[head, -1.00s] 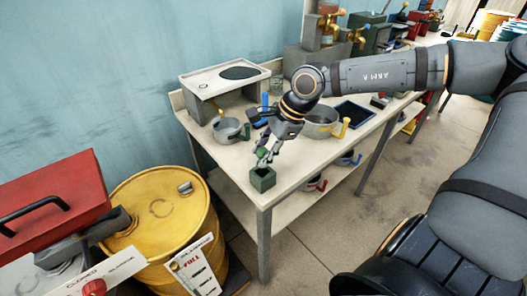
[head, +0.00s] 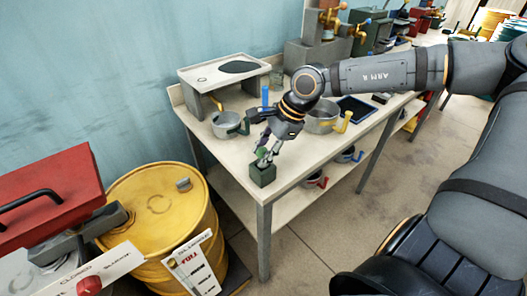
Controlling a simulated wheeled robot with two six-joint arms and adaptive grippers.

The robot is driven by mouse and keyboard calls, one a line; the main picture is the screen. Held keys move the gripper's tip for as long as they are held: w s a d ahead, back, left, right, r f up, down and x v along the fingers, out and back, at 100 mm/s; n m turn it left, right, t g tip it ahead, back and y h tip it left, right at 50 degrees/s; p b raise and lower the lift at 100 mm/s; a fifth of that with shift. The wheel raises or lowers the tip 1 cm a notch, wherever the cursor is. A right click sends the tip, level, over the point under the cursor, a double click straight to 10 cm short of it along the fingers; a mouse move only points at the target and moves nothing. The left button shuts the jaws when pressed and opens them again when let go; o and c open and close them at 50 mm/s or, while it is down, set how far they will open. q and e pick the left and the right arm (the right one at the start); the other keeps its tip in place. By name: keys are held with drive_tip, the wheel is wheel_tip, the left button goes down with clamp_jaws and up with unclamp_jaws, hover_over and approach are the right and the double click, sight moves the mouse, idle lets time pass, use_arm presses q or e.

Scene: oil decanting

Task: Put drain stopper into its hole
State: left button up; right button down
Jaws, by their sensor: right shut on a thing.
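My right gripper (head: 264,158) is shut on a small green stopper (head: 262,152) at the near corner of the workbench. The stopper shows only partly between the fingers. Directly below it stands a small dark green square block (head: 262,175). The fingertips are at the block's top and hide its opening, so I cannot tell how deep the stopper sits or whether it touches the block. My left gripper is not in view.
The workbench (head: 225,165) holds a pot with a green handle (head: 227,124), a pot with a yellow handle (head: 320,120), a blue-rimmed tray (head: 356,109) and a raised stand (head: 205,78). A yellow drum (head: 155,212) stands left of the bench, beside a red box (head: 50,198).

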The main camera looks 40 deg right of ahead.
drive_tip(key=shift+f, duration=0.25)
drive_tip(key=c, duration=0.9)
unclamp_jaws()
drive_tip(key=shift+r, duration=0.1)
wheel_tip(320, 180, up, 10)
